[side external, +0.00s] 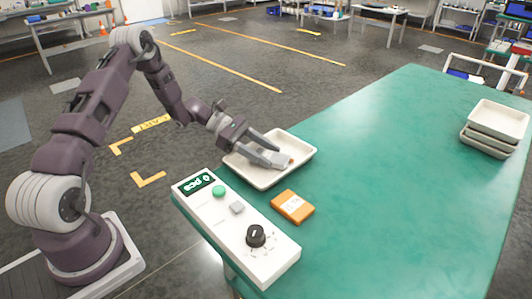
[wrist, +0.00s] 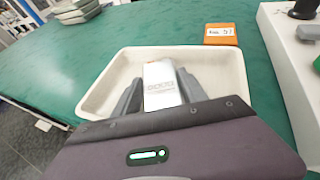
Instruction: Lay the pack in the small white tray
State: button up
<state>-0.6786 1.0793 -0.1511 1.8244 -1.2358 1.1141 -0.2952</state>
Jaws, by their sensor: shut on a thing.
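The small white tray (side external: 299,153) lies on the green table at its left end, and it also shows in the wrist view (wrist: 101,93). My gripper (side external: 277,151) is over the tray, reaching in from the left. It is shut on a pale pack with printed lettering (wrist: 162,84), which sits between the two grey fingers in the wrist view. In the side view the pack's pale end (side external: 285,160) shows low, within the tray's outline. I cannot tell whether the pack touches the tray floor.
An orange labelled box (side external: 292,206) lies on the table in front of the tray. A white control panel (side external: 236,226) with a black knob and green button stands left of it. Stacked white trays (side external: 488,139) stand at the far right. The middle of the table is clear.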

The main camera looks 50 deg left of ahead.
jog(key=shift+f, duration=0.1)
jog(key=o, duration=1.4)
jog(key=shift+r, duration=0.2)
jog(key=v, duration=1.2)
jog(key=s+d+r+m+g+y, duration=0.5)
jog(key=s+d+r+m+y, duration=0.2)
jog(key=s+d+r+m, duration=0.65)
jog(key=s+d+r+m+t+y, duration=0.1)
jog(key=s+m+y, duration=0.1)
jog(key=s+m, duration=0.1)
jog(key=s+d+r+m+t+y, duration=0.1)
jog(key=s+m+t, duration=0.1)
jog(key=s, duration=0.4)
jog(key=s+d+m+t+y, duration=0.2)
jog(key=s+m, duration=0.2)
jog(key=shift+s+r+y, duration=0.25)
jog(key=shift+r+y, duration=0.05)
jog(key=shift+r, duration=0.1)
